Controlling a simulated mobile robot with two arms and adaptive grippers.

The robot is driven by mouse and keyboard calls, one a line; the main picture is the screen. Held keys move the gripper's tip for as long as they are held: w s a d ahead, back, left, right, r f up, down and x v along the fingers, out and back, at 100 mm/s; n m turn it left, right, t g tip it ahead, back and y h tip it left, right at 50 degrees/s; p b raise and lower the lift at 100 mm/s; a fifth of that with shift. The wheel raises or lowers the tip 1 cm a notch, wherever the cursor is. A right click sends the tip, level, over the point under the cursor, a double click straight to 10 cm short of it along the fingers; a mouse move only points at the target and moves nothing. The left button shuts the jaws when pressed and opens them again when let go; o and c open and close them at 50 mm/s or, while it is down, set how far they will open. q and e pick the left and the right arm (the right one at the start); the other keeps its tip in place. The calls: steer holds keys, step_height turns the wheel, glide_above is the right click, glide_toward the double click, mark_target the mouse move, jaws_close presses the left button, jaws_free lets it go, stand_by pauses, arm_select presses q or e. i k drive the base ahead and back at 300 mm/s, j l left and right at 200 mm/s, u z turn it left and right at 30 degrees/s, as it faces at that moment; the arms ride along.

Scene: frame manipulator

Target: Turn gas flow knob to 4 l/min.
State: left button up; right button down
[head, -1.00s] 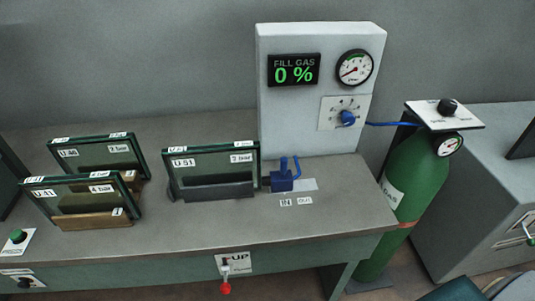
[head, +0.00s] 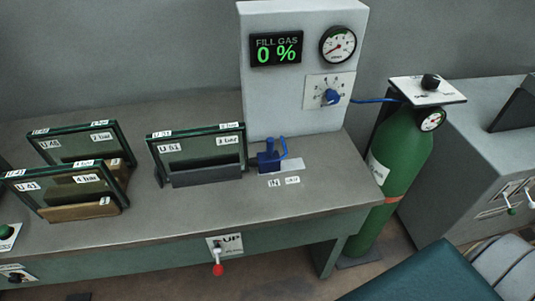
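The gas flow knob (head: 332,97) is a small blue knob on a white dial plate (head: 318,90) on the front of the grey gas cabinet (head: 290,110). The scale marks around it are too small to read, so I cannot tell its setting. Above it, a round gauge (head: 338,45) has a red needle toward the lower left. A black display (head: 276,49) reads "FILL GAS 0 %" in green. A blue hose (head: 375,100) runs from beside the knob toward the green gas cylinder (head: 405,160). Neither gripper shows in the head view.
Framed glass panes (head: 200,146) stand on the grey bench (head: 220,205) left of the cabinet, with a blue fitting (head: 270,160) beside the nearest. A red-tipped lever (head: 218,268) is on the bench front. A teal surface (head: 425,275) fills the lower right. Bare floor shows below the bench.

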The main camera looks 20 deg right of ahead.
mark_target(332, 96)
steer(key=z, duration=1.25)
